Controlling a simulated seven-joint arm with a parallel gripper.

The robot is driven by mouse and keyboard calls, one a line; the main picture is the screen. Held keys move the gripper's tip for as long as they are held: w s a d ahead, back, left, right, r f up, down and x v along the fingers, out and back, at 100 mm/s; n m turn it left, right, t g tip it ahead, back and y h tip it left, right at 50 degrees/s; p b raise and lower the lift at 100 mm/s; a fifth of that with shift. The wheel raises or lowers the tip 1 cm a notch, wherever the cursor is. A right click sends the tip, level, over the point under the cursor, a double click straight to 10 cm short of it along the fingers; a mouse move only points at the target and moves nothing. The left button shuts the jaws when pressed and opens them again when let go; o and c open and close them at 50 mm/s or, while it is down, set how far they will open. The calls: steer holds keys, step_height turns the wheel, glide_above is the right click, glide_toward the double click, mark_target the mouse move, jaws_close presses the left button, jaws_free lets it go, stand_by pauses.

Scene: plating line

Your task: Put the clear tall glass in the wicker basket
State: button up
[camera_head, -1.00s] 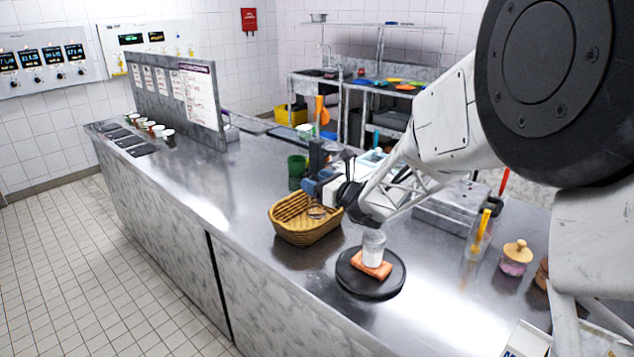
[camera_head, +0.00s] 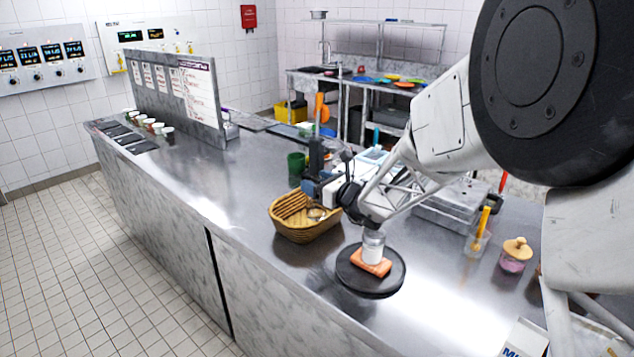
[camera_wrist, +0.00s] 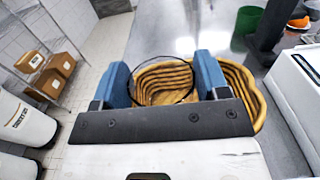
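The wicker basket (camera_head: 290,226) stands on the steel counter, left of the round black stand; it also shows below my fingers in the wrist view (camera_wrist: 252,97). My gripper (camera_head: 314,188) is over the basket, its two blue fingers (camera_wrist: 166,82) apart. A see-through round shape with a dark rim, which looks like the clear tall glass (camera_wrist: 165,103), spans the gap and meets both fingers. In the head view a thin ring of it (camera_head: 317,213) shows against the basket's inside. Whether its base touches the basket floor cannot be told.
A clear jar with white contents (camera_head: 373,248) stands on an orange block (camera_head: 371,268) on the round black stand (camera_head: 357,285). A green cup (camera_head: 296,165) is behind the basket. A lidded pink jar (camera_head: 515,258) is at right. The counter left of the basket is clear.

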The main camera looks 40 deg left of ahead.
steer(key=o, duration=0.3)
steer(key=shift+o, duration=0.2)
steer(key=shift+r, duration=0.1)
steer(key=shift+r, duration=0.45)
steer(key=shift+d+r, duration=0.1)
steer(key=shift+d, duration=0.2)
steer(key=d, duration=1.1)
steer(key=shift+d, duration=0.2)
